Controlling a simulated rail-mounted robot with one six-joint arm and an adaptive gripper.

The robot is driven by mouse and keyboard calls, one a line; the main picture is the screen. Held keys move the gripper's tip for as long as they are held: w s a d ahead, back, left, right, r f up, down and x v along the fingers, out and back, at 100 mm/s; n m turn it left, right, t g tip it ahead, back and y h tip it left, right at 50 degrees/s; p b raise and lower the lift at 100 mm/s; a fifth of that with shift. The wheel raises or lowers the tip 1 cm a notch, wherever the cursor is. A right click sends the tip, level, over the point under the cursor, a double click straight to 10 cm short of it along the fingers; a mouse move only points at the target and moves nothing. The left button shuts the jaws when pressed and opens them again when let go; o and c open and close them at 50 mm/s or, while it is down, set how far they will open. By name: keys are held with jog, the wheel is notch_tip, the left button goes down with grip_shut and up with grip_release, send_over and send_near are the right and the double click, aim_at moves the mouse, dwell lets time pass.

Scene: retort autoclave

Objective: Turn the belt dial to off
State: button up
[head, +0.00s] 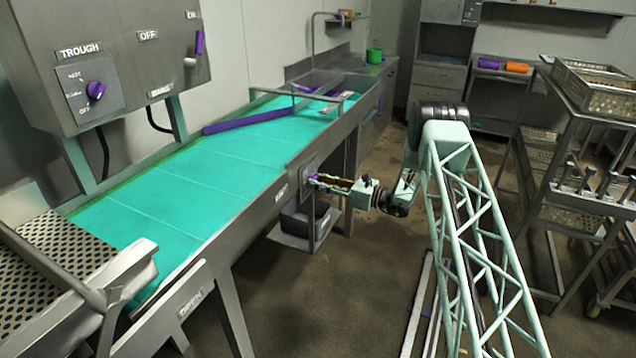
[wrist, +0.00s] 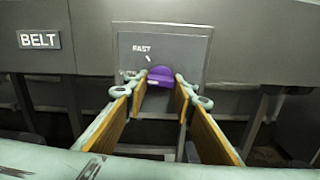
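The belt dial (wrist: 160,75) is a purple knob on a grey square plate (wrist: 190,50) fixed to the conveyor's side, right of a BELT label (wrist: 39,39). The word FAST and a small white mark show on the plate above it. In the head view the dial (head: 314,177) is a small purple spot at my fingertips. My gripper (wrist: 161,88) points straight at the dial, with one finger on each side and the knob between the tips. The fingers stand apart; contact is not clear. The lower part of the plate is partly hidden by the fingers.
The conveyor's turquoise belt (head: 190,185) runs behind the plate, with a purple bar (head: 250,119) across it. A grey control box (head: 105,60) with a TROUGH dial (head: 96,91) stands at left. Metal racks (head: 590,150) stand at right. Open floor lies around my arm.

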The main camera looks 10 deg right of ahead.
jog(key=shift+c, duration=1)
jog(key=shift+f+n+b, duration=0.15)
jog(key=shift+n+b, duration=0.35)
jog(key=shift+w+d+n+b, duration=0.1)
jog(key=shift+n+b, duration=2.15)
jog(key=shift+n, duration=0.05)
jog(key=shift+w+d+n+b, duration=0.1)
jog(key=shift+n+b, duration=2.1)
jog(key=shift+n, duration=0.1)
jog(key=o, duration=0.9)
jog(key=shift+r, duration=0.2)
